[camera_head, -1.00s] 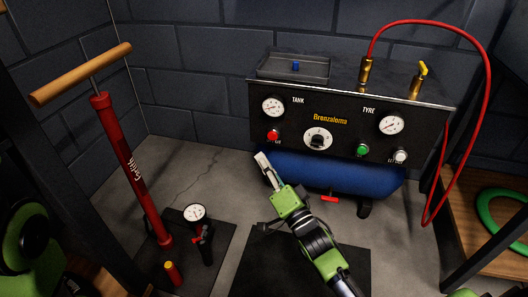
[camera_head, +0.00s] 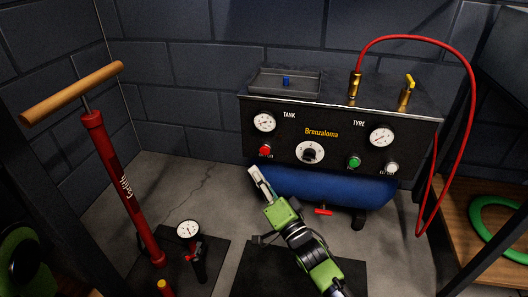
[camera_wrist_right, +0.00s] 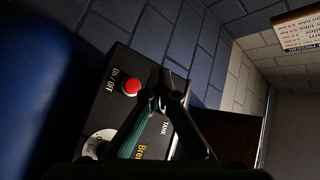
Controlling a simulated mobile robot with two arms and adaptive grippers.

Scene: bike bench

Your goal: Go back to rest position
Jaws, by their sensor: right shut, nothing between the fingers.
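My right gripper (camera_head: 256,175) is shut and empty in the head view. It is in front of the compressor's black control panel (camera_head: 345,140), below and left of the red button (camera_head: 265,150), and appears apart from it. In the right wrist view the shut fingers (camera_wrist_right: 165,85) overlap the panel face, with the red button (camera_wrist_right: 131,87) to their left. The fingers partly cover the lettering and the tank gauge is hidden there. My left gripper is not in view.
A blue tank (camera_head: 330,187) sits under the panel. A red hose (camera_head: 440,45) arches at the right. A red floor pump (camera_head: 120,185) stands at the left, near a small gauge (camera_head: 189,230). A tray (camera_head: 270,84) sits on top of the compressor.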

